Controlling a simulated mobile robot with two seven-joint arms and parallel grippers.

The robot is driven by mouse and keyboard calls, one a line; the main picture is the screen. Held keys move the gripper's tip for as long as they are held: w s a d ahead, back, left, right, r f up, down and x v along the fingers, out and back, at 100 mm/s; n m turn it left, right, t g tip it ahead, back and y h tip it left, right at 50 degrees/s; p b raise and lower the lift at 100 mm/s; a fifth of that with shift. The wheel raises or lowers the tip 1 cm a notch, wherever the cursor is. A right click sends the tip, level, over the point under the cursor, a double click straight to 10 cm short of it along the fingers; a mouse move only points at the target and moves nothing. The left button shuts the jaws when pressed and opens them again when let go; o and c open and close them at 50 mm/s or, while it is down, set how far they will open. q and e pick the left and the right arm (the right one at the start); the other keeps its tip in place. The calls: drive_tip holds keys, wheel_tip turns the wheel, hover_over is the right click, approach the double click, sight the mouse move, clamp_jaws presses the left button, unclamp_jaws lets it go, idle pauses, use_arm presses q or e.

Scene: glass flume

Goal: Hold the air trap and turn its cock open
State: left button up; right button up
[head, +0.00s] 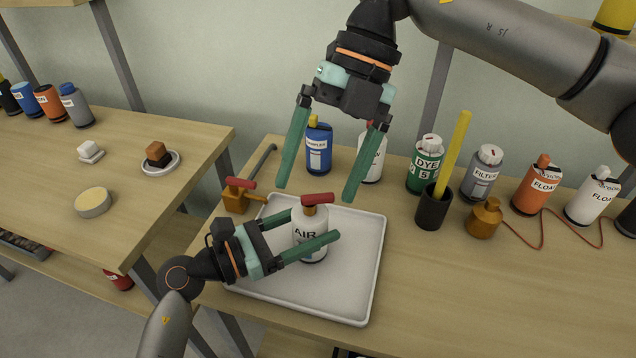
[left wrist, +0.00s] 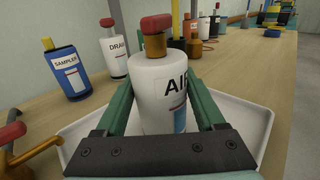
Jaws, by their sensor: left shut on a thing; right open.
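The air trap (head: 308,240) is a white bottle labelled AIR with an orange-brown neck and a red cock handle (head: 317,198) on top. It stands upright on a white tray (head: 340,305). My left gripper (head: 313,232) is shut on its body, a green finger on each side. The left wrist view shows the bottle (left wrist: 160,95) between the fingers and the red handle (left wrist: 156,23) above. My right gripper (head: 318,178) is open and empty, pointing down above the cock, its fingers apart to either side of it. The handle looks clear of both fingers.
A brass valve with a red handle (head: 241,184) stands by the tray's left corner. Behind are a blue SAMPLER bottle (head: 318,150), a white DRAIN bottle (left wrist: 115,57) and a green DYE bottle (head: 426,168). A dark cup (head: 433,210) with a yellow rod is to the right.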

sight(318, 195)
drive_tip(key=w+r+t+h, duration=0.4)
drive_tip(key=r, duration=0.1)
drive_tip(key=f, duration=1.1)
drive_tip(key=shift+w+a+f, duration=0.1)
drive_tip(key=shift+a+f, duration=0.1)
drive_tip(key=c, duration=1.4)
drive_tip(key=n, duration=0.6)
drive_tip(key=shift+w+a, duration=0.15)
drive_tip(key=shift+w, duration=0.15)
drive_tip(key=n, duration=0.6)
drive_tip(key=shift+w+a, duration=0.2)
drive_tip(key=shift+r, duration=0.1)
